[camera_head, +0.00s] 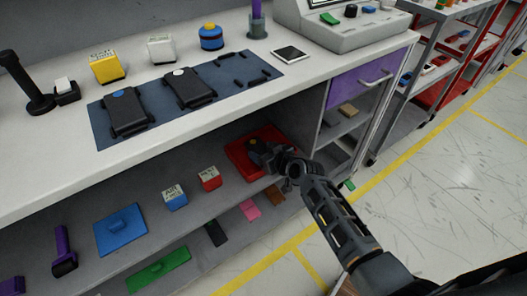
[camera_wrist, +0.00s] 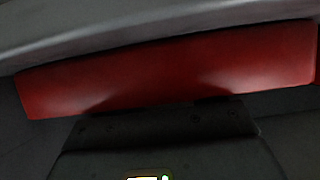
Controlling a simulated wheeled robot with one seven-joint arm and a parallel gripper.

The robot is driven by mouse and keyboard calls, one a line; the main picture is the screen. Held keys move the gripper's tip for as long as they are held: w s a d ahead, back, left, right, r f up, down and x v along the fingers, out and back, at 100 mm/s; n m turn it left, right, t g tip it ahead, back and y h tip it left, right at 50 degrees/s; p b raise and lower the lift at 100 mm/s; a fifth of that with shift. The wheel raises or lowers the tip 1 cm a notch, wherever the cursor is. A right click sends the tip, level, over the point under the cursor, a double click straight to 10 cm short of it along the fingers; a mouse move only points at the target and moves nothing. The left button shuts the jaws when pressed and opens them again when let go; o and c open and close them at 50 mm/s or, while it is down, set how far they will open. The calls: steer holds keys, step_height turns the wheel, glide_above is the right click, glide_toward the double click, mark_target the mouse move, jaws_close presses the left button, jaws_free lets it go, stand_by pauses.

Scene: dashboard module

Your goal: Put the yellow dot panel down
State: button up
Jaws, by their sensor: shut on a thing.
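The yellow dot panel (camera_head: 256,147) is a dark piece with a yellow dot, seen small at the end of my arm. My gripper (camera_head: 270,154) is shut on it, over the red tray (camera_head: 238,155) on the lower shelf. My gripper hides part of the panel, and I cannot tell whether the panel touches the tray. In the wrist view a long red side of the tray (camera_wrist: 170,75) crosses the picture. A dark plate-like shape lies below it there, and my fingertips are not clear.
The worktop (camera_head: 45,180) above overhangs the shelf. It bears a dark blue mat (camera_head: 155,108) with a blue dot panel (camera_head: 124,113) and a white dot panel (camera_head: 189,88). Left of the tray stand a red box (camera_head: 209,179) and a blue box (camera_head: 175,198).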

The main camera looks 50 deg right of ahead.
steer(key=shift+f, duration=0.2)
steer(key=o, duration=1.2)
steer(key=shift+r+p, duration=0.55)
steer(key=shift+r, duration=0.05)
steer(key=p+v, duration=0.1)
steer(key=v, duration=1.1)
steer(key=s+a+r+n, duration=0.1)
steer(key=s+a+r, duration=0.1)
steer(key=s+a, duration=0.45)
steer(key=s+a+r, duration=0.3)
steer(key=s+a, duration=0.3)
steer(key=s, duration=0.2)
steer(key=s+a+r+t+y, duration=0.1)
steer(key=s+a+r, duration=0.1)
steer(key=s+r, duration=0.1)
steer(key=s+a+r+n+y, duration=0.1)
steer(key=s+a+r, duration=0.2)
steer(key=r, duration=0.3)
steer(key=s+a+r+n+t+y, duration=0.1)
steer(key=s+a+r, duration=0.1)
steer(key=s+r, duration=0.3)
steer(key=shift+s+a+r+t, duration=0.15)
steer(key=shift+s+a+t, duration=0.1)
steer(key=shift+a+t, duration=0.1)
